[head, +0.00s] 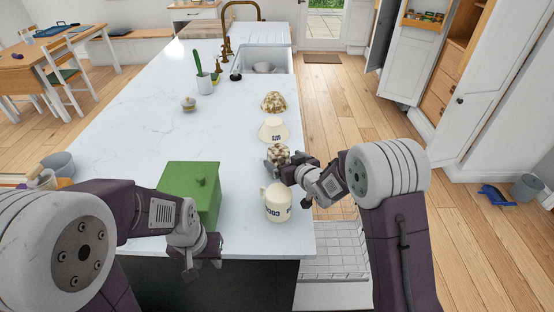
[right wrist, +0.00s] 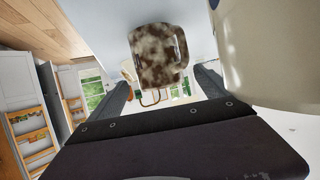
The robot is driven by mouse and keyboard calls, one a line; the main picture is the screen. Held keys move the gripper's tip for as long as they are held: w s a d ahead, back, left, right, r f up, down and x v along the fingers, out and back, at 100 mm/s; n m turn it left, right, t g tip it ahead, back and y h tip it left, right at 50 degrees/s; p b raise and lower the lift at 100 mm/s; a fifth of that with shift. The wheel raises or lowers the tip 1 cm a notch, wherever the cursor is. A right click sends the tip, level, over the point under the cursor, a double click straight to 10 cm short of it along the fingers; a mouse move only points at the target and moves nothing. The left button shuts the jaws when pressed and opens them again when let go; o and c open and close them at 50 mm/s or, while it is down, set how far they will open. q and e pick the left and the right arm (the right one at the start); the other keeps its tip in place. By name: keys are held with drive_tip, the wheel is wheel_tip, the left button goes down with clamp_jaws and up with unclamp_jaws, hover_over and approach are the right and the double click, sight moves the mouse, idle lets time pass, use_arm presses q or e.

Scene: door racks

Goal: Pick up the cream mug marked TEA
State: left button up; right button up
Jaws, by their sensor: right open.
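Two cream mugs stand on the white counter. The nearer cream mug (head: 278,204) has dark lettering that looks like COCOA; a cream mug fills the right edge of the right wrist view (right wrist: 275,50). The farther cream mug (head: 272,131) has dark marking too small to read surely. A mottled brown mug (head: 278,152) stands between them. My right gripper (head: 276,163) is open at this brown mug, which shows between or just beyond the fingers in the right wrist view (right wrist: 158,58). My left gripper (head: 200,262) hangs at the counter's near edge; its jaw opening is unclear.
A second mottled mug (head: 273,102) stands beyond the farther cream mug. A green box (head: 190,190) with a knob stands left of the nearer mug. A small lidded pot (head: 188,104) and utensil holder (head: 205,84) stand farther back. The counter's middle is clear; its right edge is close to the mugs.

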sight(283, 150)
drive_tip(key=p+x, duration=0.1)
drive_tip(key=x, duration=0.3)
drive_tip(key=shift+w, duration=0.1)
drive_tip(key=shift+w+a+f, duration=0.15)
drive_tip(key=shift+w, duration=0.2)
drive_tip(key=shift+s, duration=0.15)
drive_tip(key=c, duration=1.8)
drive_tip(key=shift+r, duration=0.25)
drive_tip(key=shift+r, duration=0.3)
drive_tip(key=r, duration=0.2)
drive_tip(key=d+r, duration=0.1)
drive_tip(key=r, duration=0.1)
drive_tip(key=shift+w+d+r, duration=0.1)
drive_tip(key=shift+w+d, duration=0.1)
drive_tip(key=shift+w, duration=0.05)
drive_tip(key=w+d+r+p, duration=0.1)
drive_tip(key=d+r+p, duration=0.1)
drive_tip(key=d+r, duration=0.4)
drive_tip(key=shift+w+d, duration=0.4)
drive_tip(key=shift+d, duration=1.7)
